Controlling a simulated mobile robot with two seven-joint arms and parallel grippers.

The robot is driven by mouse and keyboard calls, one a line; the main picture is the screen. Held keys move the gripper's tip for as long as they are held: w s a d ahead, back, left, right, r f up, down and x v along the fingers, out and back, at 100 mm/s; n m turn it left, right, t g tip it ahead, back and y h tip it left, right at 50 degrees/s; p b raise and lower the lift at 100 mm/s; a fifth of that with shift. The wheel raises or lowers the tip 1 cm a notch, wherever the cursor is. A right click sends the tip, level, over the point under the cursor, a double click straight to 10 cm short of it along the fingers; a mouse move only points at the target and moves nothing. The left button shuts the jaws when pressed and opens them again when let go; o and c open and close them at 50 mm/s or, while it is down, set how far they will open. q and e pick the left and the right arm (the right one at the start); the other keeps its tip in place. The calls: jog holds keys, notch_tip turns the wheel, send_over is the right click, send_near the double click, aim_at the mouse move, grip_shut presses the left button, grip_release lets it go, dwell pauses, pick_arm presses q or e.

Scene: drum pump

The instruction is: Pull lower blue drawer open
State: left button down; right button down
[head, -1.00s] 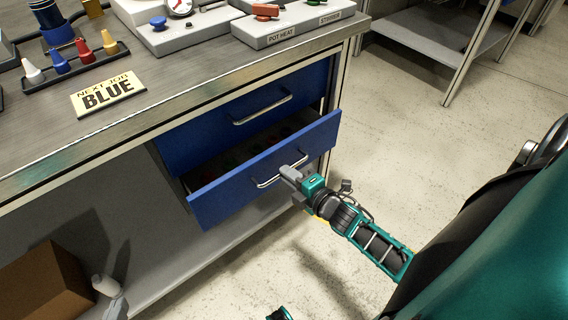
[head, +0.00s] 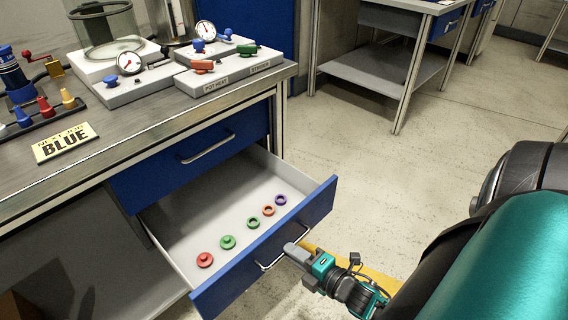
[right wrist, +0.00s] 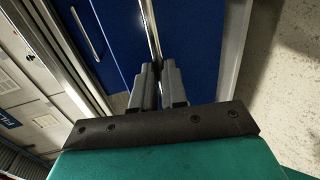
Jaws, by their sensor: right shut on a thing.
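The lower blue drawer (head: 308,213) is pulled well out from under the workbench in the head view. Its grey inside is exposed. My right gripper (head: 290,249) is shut on the drawer's metal bar handle (head: 272,262). In the right wrist view, the two fingers (right wrist: 158,75) close around the handle bar (right wrist: 150,28), in front of the blue drawer front (right wrist: 190,40). The upper blue drawer (head: 190,160) is shut. My left gripper is not in view.
Several small round coloured parts (head: 228,242) lie in a row in the open drawer. The worktop (head: 130,128) holds a "NEXT JOB BLUE" sign (head: 65,143), a rack of coloured pieces, gauges and a "POT HEAT" panel (head: 215,85). The floor (head: 340,150) to the right is clear.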

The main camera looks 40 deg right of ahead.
jog(key=shift+s, duration=0.75)
jog(key=c, duration=1.2)
grip_release()
jog(key=shift+o, duration=0.2)
jog(key=p+v, duration=0.2)
jog(key=v, duration=1.1)
jog(key=shift+d, duration=0.15)
